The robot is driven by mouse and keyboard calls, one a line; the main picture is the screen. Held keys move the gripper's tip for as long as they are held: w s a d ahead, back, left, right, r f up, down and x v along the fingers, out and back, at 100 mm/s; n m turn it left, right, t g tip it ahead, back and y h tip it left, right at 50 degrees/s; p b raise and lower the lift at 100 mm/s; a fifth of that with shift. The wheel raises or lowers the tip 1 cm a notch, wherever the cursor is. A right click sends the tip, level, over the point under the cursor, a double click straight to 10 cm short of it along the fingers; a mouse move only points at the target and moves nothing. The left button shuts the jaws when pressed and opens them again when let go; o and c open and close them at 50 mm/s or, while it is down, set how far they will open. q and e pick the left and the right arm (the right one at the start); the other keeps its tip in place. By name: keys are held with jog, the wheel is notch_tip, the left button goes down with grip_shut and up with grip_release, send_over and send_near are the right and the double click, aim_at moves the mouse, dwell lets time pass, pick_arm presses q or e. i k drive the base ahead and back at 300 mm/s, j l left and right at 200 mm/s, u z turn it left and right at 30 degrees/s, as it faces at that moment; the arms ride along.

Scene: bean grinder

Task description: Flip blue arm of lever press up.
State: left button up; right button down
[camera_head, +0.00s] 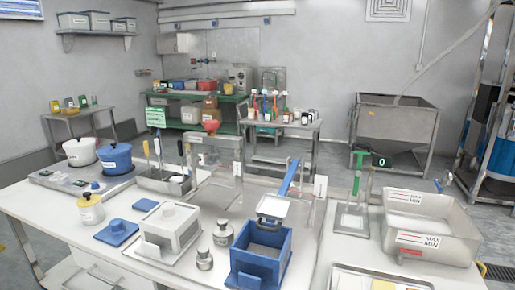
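The lever press shows a blue arm (289,178) in the middle of the table. The arm slants, with its far end higher and to the right, toward the back of the table. At its near end is a pale, flat tray-like part (272,207). Just in front stands an open-topped blue box (262,270); I cannot tell whether it belongs to the press. The press's lower part is largely hidden behind the box and the pale part. Neither of my grippers is in view, and nothing touches the blue arm.
Metal weights (222,234) and a white machine (170,232) stand left of the box. A clear bin (430,228) is on the right, near a green-handled tool (359,172). A metal frame (214,165) stands behind. Blue and white pots (116,158) are far left.

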aim_at(273, 207)
jog(key=l+u, duration=1)
jog(key=k+l, duration=0.05)
